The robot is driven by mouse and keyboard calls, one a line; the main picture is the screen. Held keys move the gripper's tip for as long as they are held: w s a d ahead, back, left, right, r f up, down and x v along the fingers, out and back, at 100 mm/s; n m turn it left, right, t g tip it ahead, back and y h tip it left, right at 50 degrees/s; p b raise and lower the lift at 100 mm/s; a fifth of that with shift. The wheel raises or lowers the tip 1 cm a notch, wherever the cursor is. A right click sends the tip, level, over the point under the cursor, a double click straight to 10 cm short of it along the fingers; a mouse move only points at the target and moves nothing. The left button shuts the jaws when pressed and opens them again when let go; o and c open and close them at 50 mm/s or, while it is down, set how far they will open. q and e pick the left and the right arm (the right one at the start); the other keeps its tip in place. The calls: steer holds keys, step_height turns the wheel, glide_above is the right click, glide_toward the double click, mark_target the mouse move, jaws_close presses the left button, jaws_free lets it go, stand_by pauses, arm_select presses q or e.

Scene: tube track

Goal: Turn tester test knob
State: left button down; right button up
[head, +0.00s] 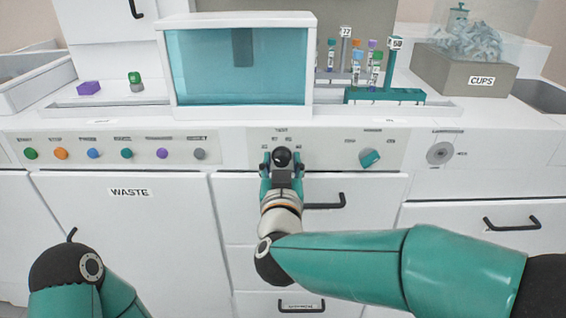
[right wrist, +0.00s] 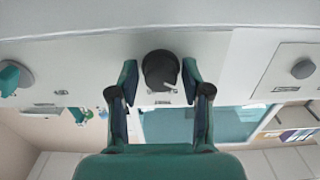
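A black round knob (head: 282,156) sits on the light front panel below the teal-windowed box. It also shows in the right wrist view (right wrist: 160,68), with small marks around it. My right gripper (head: 282,163) is in front of the panel with one finger on each side of this knob. In the right wrist view the fingers (right wrist: 160,77) are apart, and a narrow gap shows between each finger and the knob. Labels by the knob are too small to read. Only part of my left arm shows at the lower left; its gripper is out of view.
A teal knob (head: 369,158) is right of the black one. A grey round dial (head: 440,153) is farther right. Several coloured buttons (head: 93,153) line the left panel. A drawer handle (head: 325,203) is just below the gripper. A tube rack (head: 384,96) stands on the counter.

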steer(key=shift+s, duration=0.1)
jaws_close()
steer(key=shift+d+r, duration=0.1)
steer(key=shift+d, duration=0.1)
steer(key=shift+a, duration=0.15)
steer(key=m+b, duration=0.3)
steer(key=m, duration=0.1)
steer(key=shift+m, duration=0.4)
steer(key=shift+r+m+b, duration=0.1)
steer(key=shift+m+b, duration=0.7)
steer(key=shift+m, duration=0.7)
steer(key=shift+o, duration=2)
jaws_free()
steer(key=shift+w, duration=0.2)
steer(key=shift+s, duration=0.1)
